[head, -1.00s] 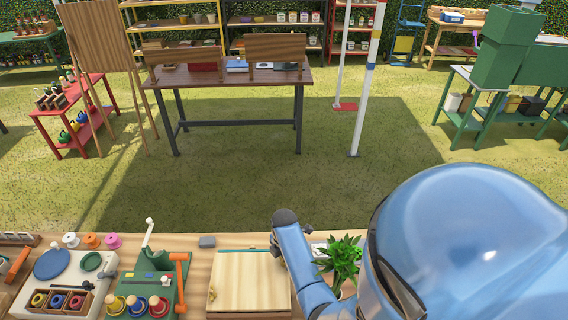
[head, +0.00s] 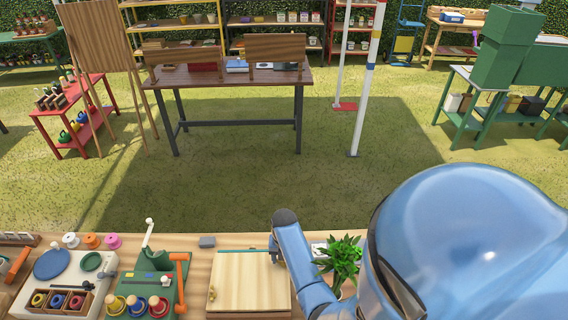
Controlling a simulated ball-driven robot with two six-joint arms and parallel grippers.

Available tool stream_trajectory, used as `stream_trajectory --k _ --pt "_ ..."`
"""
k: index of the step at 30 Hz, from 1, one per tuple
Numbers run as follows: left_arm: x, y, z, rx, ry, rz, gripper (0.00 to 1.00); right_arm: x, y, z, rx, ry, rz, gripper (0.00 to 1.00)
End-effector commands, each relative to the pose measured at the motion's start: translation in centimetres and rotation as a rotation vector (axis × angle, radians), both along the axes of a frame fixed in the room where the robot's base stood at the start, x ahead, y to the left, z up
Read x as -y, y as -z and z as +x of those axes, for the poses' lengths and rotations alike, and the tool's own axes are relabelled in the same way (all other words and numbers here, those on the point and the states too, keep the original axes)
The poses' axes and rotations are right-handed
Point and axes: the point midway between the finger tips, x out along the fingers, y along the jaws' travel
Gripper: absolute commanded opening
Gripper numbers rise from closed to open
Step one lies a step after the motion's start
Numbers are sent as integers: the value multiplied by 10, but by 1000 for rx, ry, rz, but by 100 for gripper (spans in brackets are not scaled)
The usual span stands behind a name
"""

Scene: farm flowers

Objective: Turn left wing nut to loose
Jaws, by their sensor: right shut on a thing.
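A pale wooden board (head: 250,283) lies on the workbench in the head view, with a thin teal strip (head: 240,251) along its back edge. My right gripper (head: 273,257) is at the board's back right corner, by the right end of the strip. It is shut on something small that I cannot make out. My left gripper is not in view.
A green stand (head: 150,286) with coloured knobs and an orange handle is left of the board. Further left are a white base (head: 60,270) and spools (head: 91,240). A small grey block (head: 207,242) lies behind the board. A potted plant (head: 342,262) stands right of my right arm.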

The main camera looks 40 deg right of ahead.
Motion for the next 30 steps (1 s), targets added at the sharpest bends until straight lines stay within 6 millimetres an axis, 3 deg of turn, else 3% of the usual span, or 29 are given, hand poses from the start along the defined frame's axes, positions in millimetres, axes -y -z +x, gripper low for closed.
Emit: stream_trajectory --k 9,23,24,28,30 --pt "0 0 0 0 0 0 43 1 -2 2 5 -102 -2 27" --pt "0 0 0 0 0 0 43 1 -2 2 5 -117 -2 27" --pt "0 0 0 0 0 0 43 1 -1 2 5 -117 -2 60" --pt "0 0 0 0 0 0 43 1 -1 1 4 -116 -2 80" --pt "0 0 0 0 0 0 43 0 -1 1 3 -116 -1 83"
